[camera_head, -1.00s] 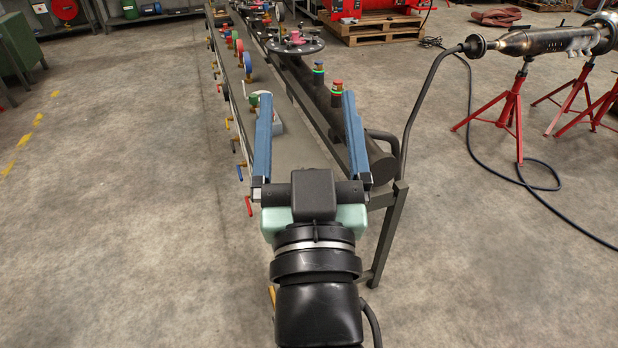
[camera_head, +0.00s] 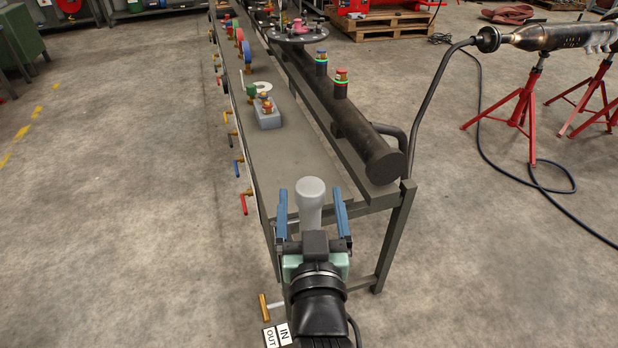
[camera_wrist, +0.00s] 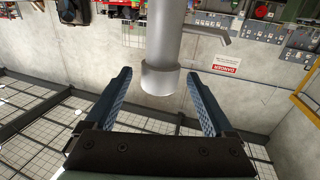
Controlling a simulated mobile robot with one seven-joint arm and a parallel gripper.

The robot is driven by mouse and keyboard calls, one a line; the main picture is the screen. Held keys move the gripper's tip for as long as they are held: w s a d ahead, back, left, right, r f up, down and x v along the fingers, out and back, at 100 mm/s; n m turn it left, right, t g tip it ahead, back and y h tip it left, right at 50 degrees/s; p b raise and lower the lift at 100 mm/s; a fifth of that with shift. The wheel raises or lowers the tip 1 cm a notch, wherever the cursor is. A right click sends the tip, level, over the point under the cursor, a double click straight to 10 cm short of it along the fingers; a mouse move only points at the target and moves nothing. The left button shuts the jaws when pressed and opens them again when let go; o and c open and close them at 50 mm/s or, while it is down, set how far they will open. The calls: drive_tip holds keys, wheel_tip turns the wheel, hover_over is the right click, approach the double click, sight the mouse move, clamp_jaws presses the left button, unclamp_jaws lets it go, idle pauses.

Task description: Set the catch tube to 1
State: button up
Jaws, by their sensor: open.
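A plain grey tube (camera_head: 310,200) with a wider rounded top stands at the near end of the bench. It may be the catch tube; no number shows on it. In the wrist view the grey tube (camera_wrist: 167,40) has a wider collar at its near end and a side spout at right. My gripper (camera_head: 310,190) is open, with one blue finger on each side of the tube in the picture. In the wrist view my gripper (camera_wrist: 160,73) also has its fingers spread, with visible space at both sides of the collar. I cannot tell whether either finger touches it.
A long dark pipe (camera_head: 350,130) with two capped fittings lies along the bench (camera_head: 300,160). Coloured lever handles, among them a red one (camera_head: 244,202), stick out from its left edge. An IN/OUT plate (camera_head: 277,335) and a brass-ended handle (camera_head: 264,307) are near my arm.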

sight(309, 180)
drive_tip(key=shift+w+a, duration=0.1)
drive_tip(key=shift+w, duration=2.5)
clamp_jaws()
